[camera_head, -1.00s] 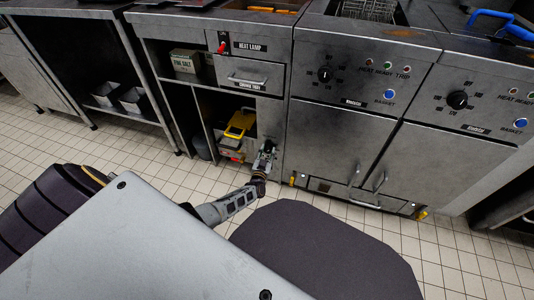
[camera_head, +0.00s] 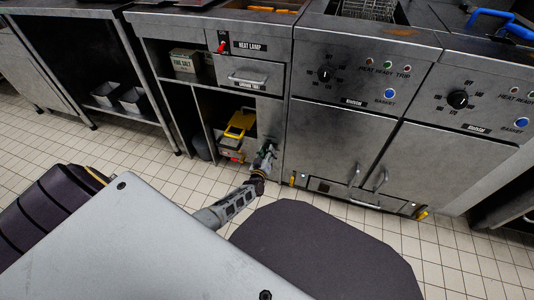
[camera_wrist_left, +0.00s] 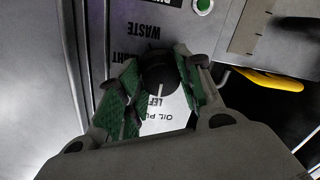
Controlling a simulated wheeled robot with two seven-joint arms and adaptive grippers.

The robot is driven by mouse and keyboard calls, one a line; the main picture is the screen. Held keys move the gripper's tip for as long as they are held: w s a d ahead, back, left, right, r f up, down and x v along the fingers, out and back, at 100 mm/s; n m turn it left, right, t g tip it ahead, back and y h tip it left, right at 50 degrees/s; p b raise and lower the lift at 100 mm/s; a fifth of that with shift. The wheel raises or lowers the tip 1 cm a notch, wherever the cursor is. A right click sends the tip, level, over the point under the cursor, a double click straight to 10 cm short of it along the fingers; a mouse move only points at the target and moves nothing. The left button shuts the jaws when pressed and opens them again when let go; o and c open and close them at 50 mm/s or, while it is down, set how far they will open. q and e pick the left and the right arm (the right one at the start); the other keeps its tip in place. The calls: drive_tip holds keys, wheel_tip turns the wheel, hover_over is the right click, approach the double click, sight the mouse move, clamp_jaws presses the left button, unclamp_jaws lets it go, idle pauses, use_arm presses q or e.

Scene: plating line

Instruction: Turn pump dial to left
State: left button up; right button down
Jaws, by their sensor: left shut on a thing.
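In the left wrist view, a round black dial (camera_wrist_left: 158,72) with a pale pointer line sits between the green-padded fingers of my left gripper (camera_wrist_left: 157,88). The fingers are closed on its two sides. A white label (camera_wrist_left: 165,112) behind it reads "OIL PU..." and "LEFT", upside down and partly covered by the fingers. In the head view my left gripper (camera_head: 265,156) is low at the cabinet front, beside the open bay; the dial is hidden there. My right gripper is not in view.
A yellow object (camera_head: 239,123) stands in the open bay just left of my left gripper. Fryer doors with handles (camera_head: 354,174) are to the right. A panel lettered "WASTE" and a green light (camera_wrist_left: 203,5) lie near the dial. Tiled floor is open in front.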

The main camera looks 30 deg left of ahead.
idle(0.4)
use_arm(q)
drive_tip(key=o, duration=1)
drive_tip(key=shift+o, duration=0.2)
drive_tip(key=shift+s, duration=0.15)
drive_tip(key=f+v, duration=0.1)
drive_tip(key=v, duration=1)
drive_tip(key=shift+s+d+r, duration=0.15)
drive_tip(key=shift+s+r, duration=0.2)
drive_tip(key=shift+r, duration=0.1)
drive_tip(key=shift+d, duration=0.1)
